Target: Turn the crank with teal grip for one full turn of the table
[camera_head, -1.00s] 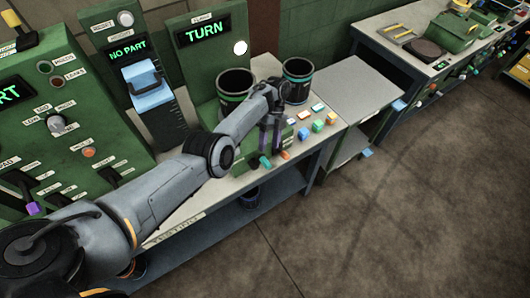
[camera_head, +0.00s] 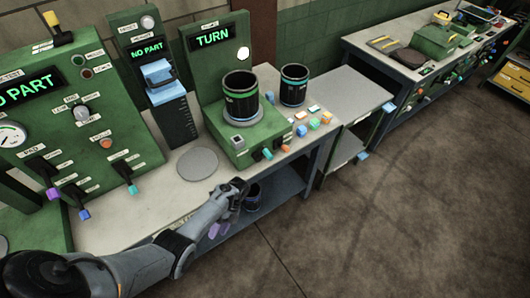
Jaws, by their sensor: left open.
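The green station with the lit TURN sign (camera_head: 212,36) stands on the bench. A black sleeve with teal bands (camera_head: 241,96) stands upright on the round grey table (camera_head: 246,120) on its low green housing. The crank's teal grip (camera_head: 267,154) sticks out from the housing's front, beside an orange handle (camera_head: 282,147). My right gripper is not in view.
A second sleeve (camera_head: 294,86) stands right of the housing, near several small coloured blocks (camera_head: 313,123). A flat grey disc (camera_head: 198,163) lies on the bench. The NO PART gauge (camera_head: 160,80) and a green tester panel (camera_head: 70,130) stand left. Open floor lies right.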

